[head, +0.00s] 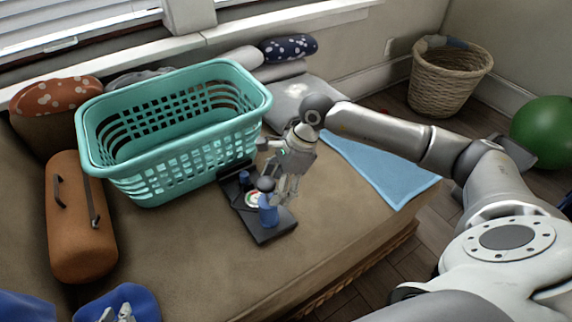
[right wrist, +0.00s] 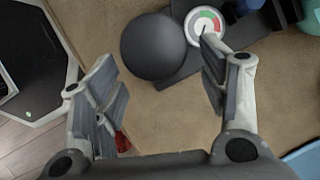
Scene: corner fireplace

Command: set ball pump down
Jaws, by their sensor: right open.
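Nothing is visibly gripped.
The teal laundry basket (head: 190,100) stands right behind the pump. The bench (head: 190,265) is clear in front. A wicker basket (head: 448,80) and green ball (head: 545,130) are on the floor.

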